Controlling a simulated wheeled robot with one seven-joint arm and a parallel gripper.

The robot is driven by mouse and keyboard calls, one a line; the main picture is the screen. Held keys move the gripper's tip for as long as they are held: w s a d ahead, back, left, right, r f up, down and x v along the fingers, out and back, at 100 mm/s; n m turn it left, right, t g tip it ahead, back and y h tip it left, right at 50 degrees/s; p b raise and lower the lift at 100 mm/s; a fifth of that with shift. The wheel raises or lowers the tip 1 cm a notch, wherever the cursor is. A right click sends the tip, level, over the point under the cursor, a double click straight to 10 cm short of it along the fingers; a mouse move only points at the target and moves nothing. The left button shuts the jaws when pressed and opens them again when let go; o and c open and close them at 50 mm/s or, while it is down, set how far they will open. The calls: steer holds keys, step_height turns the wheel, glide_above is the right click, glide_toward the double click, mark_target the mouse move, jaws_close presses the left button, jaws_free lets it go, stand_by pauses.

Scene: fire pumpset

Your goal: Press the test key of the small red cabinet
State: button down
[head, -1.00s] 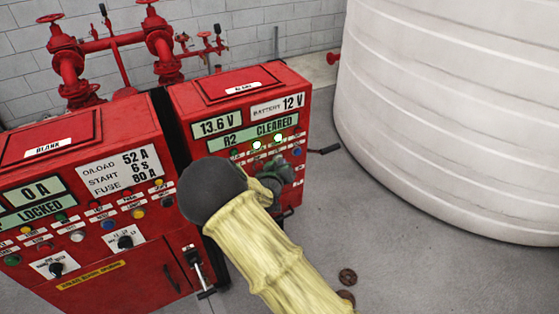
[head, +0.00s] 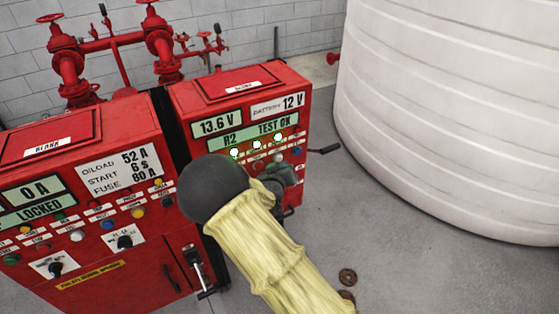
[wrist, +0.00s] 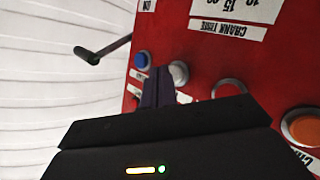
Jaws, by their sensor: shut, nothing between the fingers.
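The small red cabinet (head: 240,80) stands right of a larger red one in the head view. Its displays read 13.6 V, battery 12 V and "R2 TEST OK" (head: 254,132), with several lamps lit below. My gripper (head: 282,172) is shut and empty at its front panel, partly behind my own arm. In the wrist view the dark fingers (wrist: 157,88) are close to a white key (wrist: 178,73), with a blue key (wrist: 143,61) just to the left. I cannot tell whether they touch the white key. The test key's label is not readable.
The larger red cabinet (head: 75,180) is close on the left, with displays and knobs. A black-handled lever (head: 324,150) sticks out on the small cabinet's right side.

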steer(key=shift+s+d, duration=0.1)
steer(key=shift+s, duration=0.1)
steer(key=s+d, duration=0.1)
steer(key=s, duration=0.1)
steer(key=s+d+b, duration=0.1)
steer(key=s, duration=0.1)
steer(key=shift+d, duration=0.35)
stand_by(0.3)
stand_by(0.6)
steer(key=s+d+f+m+g+y, duration=0.1)
steer(key=s+d+m+g, duration=0.2)
steer(key=s+d+g, duration=0.45)
steer(key=s+d+r+g+b, duration=0.1)
steer(key=s+d+r+g, duration=0.1)
steer(key=s+d, duration=0.3)
steer(key=s+d+r+g+y+b, duration=0.1)
steer(key=s+d, duration=0.4)
steer(key=s, duration=0.7)
step_height(320, 180, up, 2)
steer(key=shift+s+m+g, duration=0.15)
steer(key=shift+m+g, duration=0.15)
steer(key=shift+g, duration=0.35)
